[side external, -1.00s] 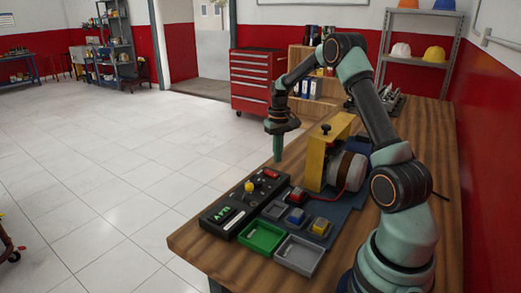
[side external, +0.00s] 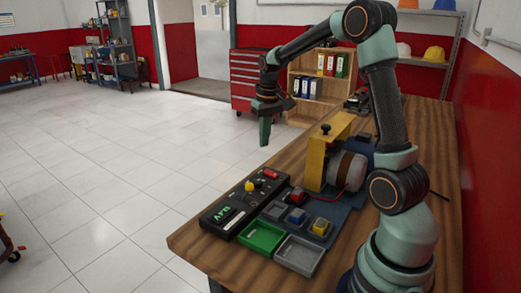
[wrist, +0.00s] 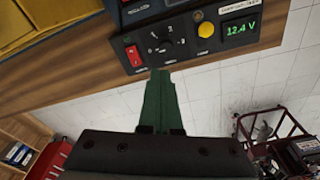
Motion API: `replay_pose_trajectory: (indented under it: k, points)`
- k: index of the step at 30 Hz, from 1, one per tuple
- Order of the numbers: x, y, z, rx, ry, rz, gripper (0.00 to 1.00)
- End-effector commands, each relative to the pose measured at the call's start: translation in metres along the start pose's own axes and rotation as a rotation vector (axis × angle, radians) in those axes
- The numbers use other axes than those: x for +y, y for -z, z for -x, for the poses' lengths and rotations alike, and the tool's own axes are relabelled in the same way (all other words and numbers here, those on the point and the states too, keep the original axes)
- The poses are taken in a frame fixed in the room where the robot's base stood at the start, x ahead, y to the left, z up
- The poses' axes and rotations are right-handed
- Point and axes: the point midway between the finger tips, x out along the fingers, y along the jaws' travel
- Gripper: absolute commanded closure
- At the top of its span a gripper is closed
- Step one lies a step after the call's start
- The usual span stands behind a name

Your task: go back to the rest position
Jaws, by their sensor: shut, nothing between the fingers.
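My gripper (side external: 265,131) is shut and empty, raised above the table's far left edge and pointing down, with clear air under it. In the wrist view its green fingers (wrist: 160,105) are together, with nothing between them. The black control panel (side external: 240,200) lies on the wooden table (side external: 190,240) below and in front of it. In the wrist view the panel (wrist: 185,62) shows a lit red rocker switch (wrist: 133,56), a dial (wrist: 165,40), a yellow button (wrist: 206,29) and a green display reading 12.4 V (wrist: 240,30).
A yellow bracket (side external: 316,165) with a motor (side external: 346,170) stands on the table. A red tool cabinet (side external: 250,75) stands behind.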

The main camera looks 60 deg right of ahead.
Motion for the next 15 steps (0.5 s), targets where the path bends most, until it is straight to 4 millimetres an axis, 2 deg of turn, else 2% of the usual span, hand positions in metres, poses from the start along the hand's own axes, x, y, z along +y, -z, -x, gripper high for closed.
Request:
replay_pose_trajectory:
  k: [1, 6, 15]
  points:
    - [-0.016, -0.008, 0.016, 0.029, 0.003, 0.029, 1.0]
    - [-0.056, -0.041, 0.051, 0.107, 0.016, 0.112, 1.0]
    - [-0.109, -0.112, 0.088, 0.245, 0.061, 0.254, 1.0]
